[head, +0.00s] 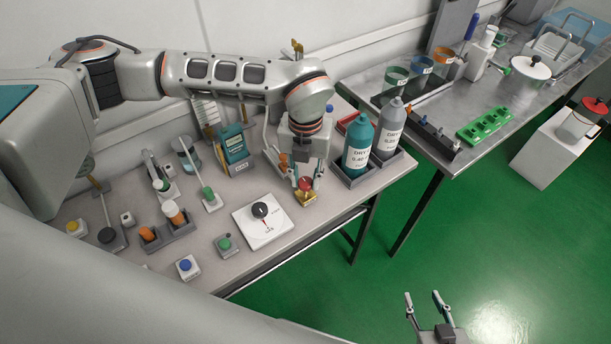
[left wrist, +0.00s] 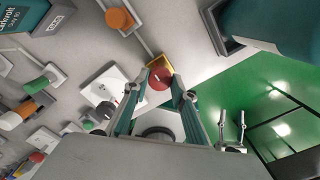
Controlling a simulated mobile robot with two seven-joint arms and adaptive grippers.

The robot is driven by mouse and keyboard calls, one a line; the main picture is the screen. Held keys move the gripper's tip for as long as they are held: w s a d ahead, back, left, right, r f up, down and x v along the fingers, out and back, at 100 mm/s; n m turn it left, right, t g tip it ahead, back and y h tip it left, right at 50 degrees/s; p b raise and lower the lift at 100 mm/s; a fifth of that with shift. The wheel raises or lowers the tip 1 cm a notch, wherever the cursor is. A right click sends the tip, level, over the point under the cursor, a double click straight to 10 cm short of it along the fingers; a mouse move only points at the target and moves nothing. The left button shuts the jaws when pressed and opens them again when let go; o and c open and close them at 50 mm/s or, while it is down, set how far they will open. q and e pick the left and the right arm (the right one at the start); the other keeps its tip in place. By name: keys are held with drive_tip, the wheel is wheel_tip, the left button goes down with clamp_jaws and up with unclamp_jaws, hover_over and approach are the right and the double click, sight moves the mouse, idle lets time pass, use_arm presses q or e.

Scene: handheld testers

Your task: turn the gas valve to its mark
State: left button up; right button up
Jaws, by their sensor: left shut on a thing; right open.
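The gas valve appears to be the red knob (head: 305,184) on a small yellow base (head: 306,198) at the front edge of the near bench. In the left wrist view the red knob (left wrist: 160,77) sits between my fingertips, with the yellow base (left wrist: 154,62) behind it. My left gripper (head: 305,183) comes down from above and is shut on the red knob; it also shows in the left wrist view (left wrist: 162,84). The valve's mark cannot be made out. My right gripper (head: 423,302) is open and empty, low over the green floor.
A white plate (head: 280,228) with a black dial (head: 261,210) lies left of the valve. Several small switches and testers fill the bench's left part.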

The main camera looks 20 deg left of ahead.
sight(306, 182)
idle(0.5)
use_arm(q)
drive_tip(key=o, duration=0.9)
drive_tip(key=shift+o, duration=0.9)
wheel_tip(306, 182, up, 12)
